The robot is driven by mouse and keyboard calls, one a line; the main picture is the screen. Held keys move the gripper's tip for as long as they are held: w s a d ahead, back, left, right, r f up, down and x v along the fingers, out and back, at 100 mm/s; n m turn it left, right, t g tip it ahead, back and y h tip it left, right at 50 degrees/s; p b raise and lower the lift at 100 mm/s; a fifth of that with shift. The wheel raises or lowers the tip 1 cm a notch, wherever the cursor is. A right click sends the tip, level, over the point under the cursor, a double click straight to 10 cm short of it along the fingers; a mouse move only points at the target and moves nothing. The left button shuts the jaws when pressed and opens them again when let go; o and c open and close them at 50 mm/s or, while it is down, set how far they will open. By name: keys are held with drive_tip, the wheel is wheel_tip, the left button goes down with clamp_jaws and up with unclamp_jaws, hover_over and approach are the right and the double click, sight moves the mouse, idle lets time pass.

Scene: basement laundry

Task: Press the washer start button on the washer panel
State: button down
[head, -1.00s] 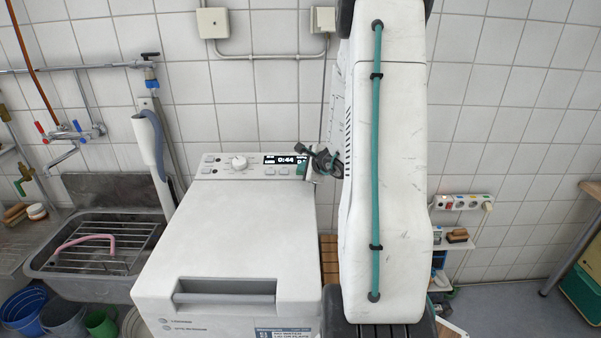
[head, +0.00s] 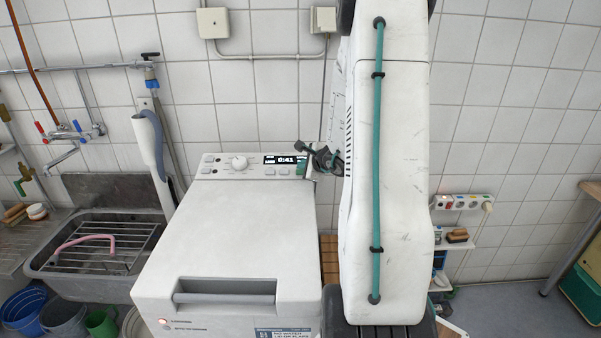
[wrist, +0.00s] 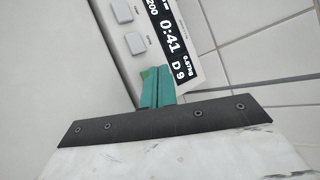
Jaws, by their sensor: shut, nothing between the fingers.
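The washer (head: 235,235) stands with its sloped control panel (head: 215,166) at the back of its top. The panel has a round dial (head: 239,162), several small grey buttons (head: 270,171) and a black display (head: 284,160) reading 0:41. The display also shows in the wrist view (wrist: 172,35). My gripper (head: 301,170) is shut and empty, its green tips at the panel's right end, just below the display. In the wrist view the tips (wrist: 152,74) lie against or very near the panel, beside two grey buttons (wrist: 135,43). Whatever is under the tips is hidden; I cannot tell which button.
A metal sink (head: 100,245) with a rack and pink hose stands left of the washer. A tiled wall rises close behind the panel. A socket strip (head: 462,202) and small shelf are on the right.

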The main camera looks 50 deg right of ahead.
drive_tip(key=shift+r, duration=0.15)
drive_tip(key=shift+s+a+r, duration=0.15)
drive_tip(key=shift+a+r, duration=0.05)
drive_tip(key=shift+r, duration=0.6)
drive_tip(key=shift+s+a+r, duration=0.2)
drive_tip(key=shift+r, duration=0.6)
drive_tip(key=shift+s+a+r, duration=0.15)
drive_tip(key=shift+a+r, duration=0.05)
drive_tip(key=shift+r, duration=0.6)
